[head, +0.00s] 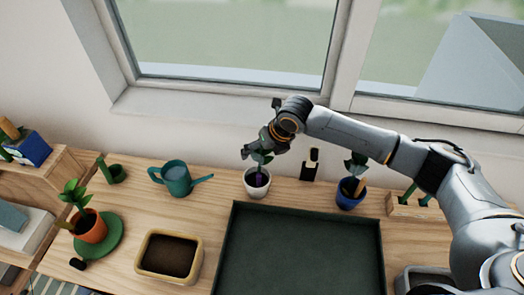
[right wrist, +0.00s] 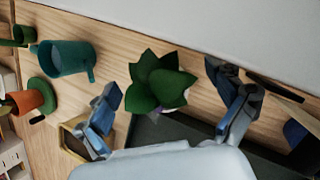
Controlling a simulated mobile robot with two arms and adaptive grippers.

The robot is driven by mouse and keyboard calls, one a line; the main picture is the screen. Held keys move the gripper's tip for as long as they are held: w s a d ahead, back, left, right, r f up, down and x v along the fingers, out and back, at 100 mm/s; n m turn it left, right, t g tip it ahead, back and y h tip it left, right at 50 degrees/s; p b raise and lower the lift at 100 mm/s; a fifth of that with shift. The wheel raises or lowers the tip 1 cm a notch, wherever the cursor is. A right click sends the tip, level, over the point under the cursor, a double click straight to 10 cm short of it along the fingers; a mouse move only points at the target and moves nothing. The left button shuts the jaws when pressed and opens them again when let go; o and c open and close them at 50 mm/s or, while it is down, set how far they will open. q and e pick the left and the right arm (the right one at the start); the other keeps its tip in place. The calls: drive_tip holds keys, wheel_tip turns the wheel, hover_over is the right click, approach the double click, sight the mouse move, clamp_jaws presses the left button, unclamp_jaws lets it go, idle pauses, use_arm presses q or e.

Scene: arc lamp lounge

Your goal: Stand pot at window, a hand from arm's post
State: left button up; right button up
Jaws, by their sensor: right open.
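A white pot (head: 257,186) with a green leafy plant stands upright on the wooden bench, below the window, just behind the green tray. My right gripper (head: 262,148) is above it in the head view, its fingers open around the leaves. In the right wrist view the leaves (right wrist: 158,82) sit between two spread fingers, and the pot is mostly hidden under them. A small black stand (head: 310,168) is right of the white pot; I cannot tell whether it is the arm's post. My left gripper is not in view.
A teal watering can (head: 176,178) stands left of the pot, and a blue pot (head: 350,195) to its right. A dark green tray (head: 295,250) fills the front middle. A yellow soil box (head: 168,256) and an orange pot (head: 91,228) on a green saucer are at left.

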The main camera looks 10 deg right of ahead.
drive_tip(key=b+v, duration=0.1)
drive_tip(key=v, duration=1)
drive_tip(key=shift+r+b, duration=0.3)
drive_tip(key=shift+b, duration=0.1)
drive_tip(key=shift+s+d+f, duration=0.1)
drive_tip(key=shift+s, duration=0.05)
